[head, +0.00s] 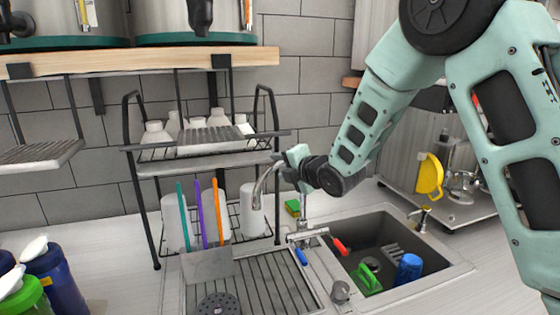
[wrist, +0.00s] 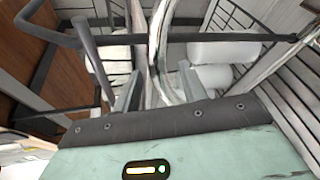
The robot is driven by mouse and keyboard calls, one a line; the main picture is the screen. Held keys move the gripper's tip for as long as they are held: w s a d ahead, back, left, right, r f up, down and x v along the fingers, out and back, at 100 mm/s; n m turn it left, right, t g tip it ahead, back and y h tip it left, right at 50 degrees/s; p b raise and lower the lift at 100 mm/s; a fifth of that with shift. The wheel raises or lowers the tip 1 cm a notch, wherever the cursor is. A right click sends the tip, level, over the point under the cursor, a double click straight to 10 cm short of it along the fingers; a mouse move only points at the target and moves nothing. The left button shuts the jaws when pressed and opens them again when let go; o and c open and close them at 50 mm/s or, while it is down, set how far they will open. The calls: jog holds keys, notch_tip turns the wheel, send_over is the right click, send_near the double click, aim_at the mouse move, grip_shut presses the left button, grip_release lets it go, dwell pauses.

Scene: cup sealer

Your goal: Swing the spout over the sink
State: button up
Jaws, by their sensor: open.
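The faucet's chrome spout (head: 262,184) curves up and out to the left in the head view, over the drainboard side and away from the basin. The faucet base (head: 307,236) stands at the sink's left edge, with red and blue handles. The sink (head: 432,262) is a dark basin to the right. My gripper (head: 286,166) is at the upper part of the spout. In the wrist view my gripper (wrist: 160,88) is open, and the shiny spout (wrist: 155,42) runs between its fingers. Contact cannot be told. My gripper hides part of the spout in the head view.
A black dish rack (head: 155,225) with cups and coloured straws stands just left and behind. The ribbed drainboard (head: 285,278) lies in front. A blue cup (head: 409,268) and a green brush (head: 368,276) are in the sink. A sponge (head: 292,207) lies behind the faucet.

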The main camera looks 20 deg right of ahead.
jog(key=shift+w+a+f, duration=0.15)
jog(key=shift+w, duration=0.4)
grip_shut()
jog(key=shift+s, duration=0.1)
